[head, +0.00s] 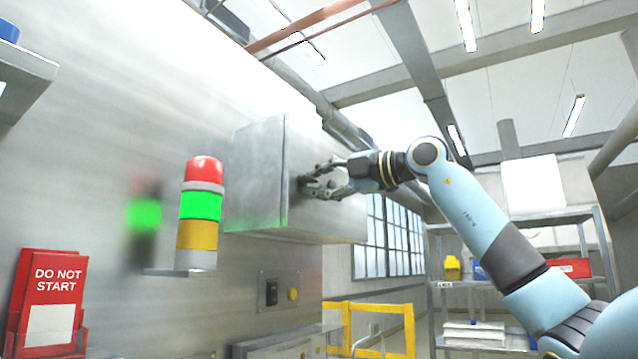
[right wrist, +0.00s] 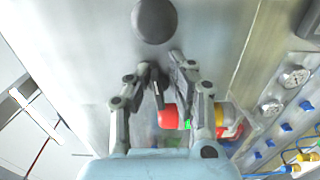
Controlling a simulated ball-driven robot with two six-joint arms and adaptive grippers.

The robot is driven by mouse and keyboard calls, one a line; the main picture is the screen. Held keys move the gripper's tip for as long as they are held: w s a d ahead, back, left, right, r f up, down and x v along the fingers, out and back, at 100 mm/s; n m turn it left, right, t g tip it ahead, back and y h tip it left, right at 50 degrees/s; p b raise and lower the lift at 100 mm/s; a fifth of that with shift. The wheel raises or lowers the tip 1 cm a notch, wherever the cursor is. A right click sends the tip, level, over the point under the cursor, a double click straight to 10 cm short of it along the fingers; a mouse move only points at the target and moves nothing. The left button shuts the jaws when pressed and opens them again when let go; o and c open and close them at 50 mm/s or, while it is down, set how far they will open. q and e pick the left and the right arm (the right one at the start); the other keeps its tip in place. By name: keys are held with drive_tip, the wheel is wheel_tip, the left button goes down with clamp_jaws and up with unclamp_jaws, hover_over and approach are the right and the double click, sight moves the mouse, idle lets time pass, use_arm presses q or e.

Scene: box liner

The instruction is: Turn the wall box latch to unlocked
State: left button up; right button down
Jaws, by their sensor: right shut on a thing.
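The wall box (head: 255,180) is a grey metal box on the wall in the head view, its door face towards the right. My right gripper (head: 308,187) is at that face, its fingers reaching the dark latch. In the right wrist view the gripper (right wrist: 162,65) has its fingertips close together just below a round dark disc (right wrist: 154,20) on the grey face. A thin dark piece, seemingly the latch handle (right wrist: 158,90), shows between the fingers. The fingers partly hide the latch, so its exact angle cannot be told. My left gripper is not in view.
A signal tower (head: 200,212) with red, green and amber bands stands on a small wall bracket left of the box. A red "DO NOT START" holder (head: 45,290) hangs lower left. A switch panel (head: 280,292) sits below the box. A yellow rail (head: 380,308) and shelves stand behind.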

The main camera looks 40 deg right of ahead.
drive_tip(key=shift+r, duration=0.35)
idle(0.3)
drive_tip(key=c, duration=1.4)
unclamp_jaws()
drive_tip(key=shift+f, duration=0.1)
drive_tip(key=shift+s+f, duration=0.1)
drive_tip(key=v, duration=0.7)
drive_tip(key=shift+s, duration=0.2)
